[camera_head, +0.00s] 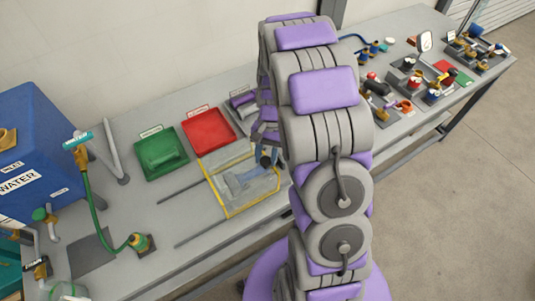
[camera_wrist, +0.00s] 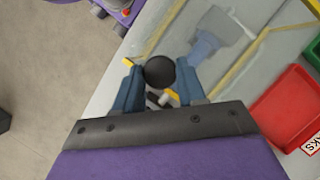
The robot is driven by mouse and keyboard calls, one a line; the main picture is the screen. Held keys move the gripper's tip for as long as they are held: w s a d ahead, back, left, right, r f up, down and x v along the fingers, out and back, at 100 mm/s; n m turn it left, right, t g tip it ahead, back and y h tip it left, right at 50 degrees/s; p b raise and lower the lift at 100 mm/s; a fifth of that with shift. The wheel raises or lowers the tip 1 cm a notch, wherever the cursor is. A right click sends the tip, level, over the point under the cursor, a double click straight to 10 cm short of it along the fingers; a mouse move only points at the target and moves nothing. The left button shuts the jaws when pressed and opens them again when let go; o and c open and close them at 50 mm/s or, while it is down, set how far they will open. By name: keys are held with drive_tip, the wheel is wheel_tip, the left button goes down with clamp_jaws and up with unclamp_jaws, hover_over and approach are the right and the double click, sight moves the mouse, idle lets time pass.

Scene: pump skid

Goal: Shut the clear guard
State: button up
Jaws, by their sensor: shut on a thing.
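The clear guard (camera_head: 213,189) is a see-through panel with yellow edges on the grey bench. Its yellow edge also shows in the wrist view (camera_wrist: 262,38). A grey-blue pump-like part (camera_head: 243,182) shows through it, and in the wrist view (camera_wrist: 212,40). Two thin dark rails (camera_head: 181,193) run out to the left of the guard. In the wrist view my gripper (camera_wrist: 160,85) has its blue fingers on both sides of a round black knob (camera_wrist: 160,72), shut on it. In the head view my gripper (camera_head: 267,160) is at the guard's right end, partly hidden by my arm.
A green tray (camera_head: 160,153) and a red tray (camera_head: 208,130) lie behind the guard. A blue water tank (camera_head: 40,145) and a green hose (camera_head: 92,210) stand at left. Valves and fittings (camera_head: 385,95) crowd the bench at right.

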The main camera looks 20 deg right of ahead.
drive_tip(key=shift+a+r, duration=0.1)
drive_tip(key=shift+a, duration=0.7)
clamp_jaws()
drive_tip(key=d, duration=0.2)
drive_tip(key=d+p, duration=0.1)
drive_tip(key=d, duration=0.2)
drive_tip(key=shift+w+d+p, duration=0.3)
drive_tip(key=shift+d, duration=0.1)
drive_tip(key=o, duration=0.5)
unclamp_jaws()
drive_tip(key=shift+d, duration=0.15)
drive_tip(key=o, duration=0.4)
drive_tip(key=shift+d, duration=0.6)
drive_tip(key=shift+o, duration=0.2)
drive_tip(key=p+v, duration=0.1)
drive_tip(key=v, duration=1.6)
drive_tip(key=shift+d, duration=0.25)
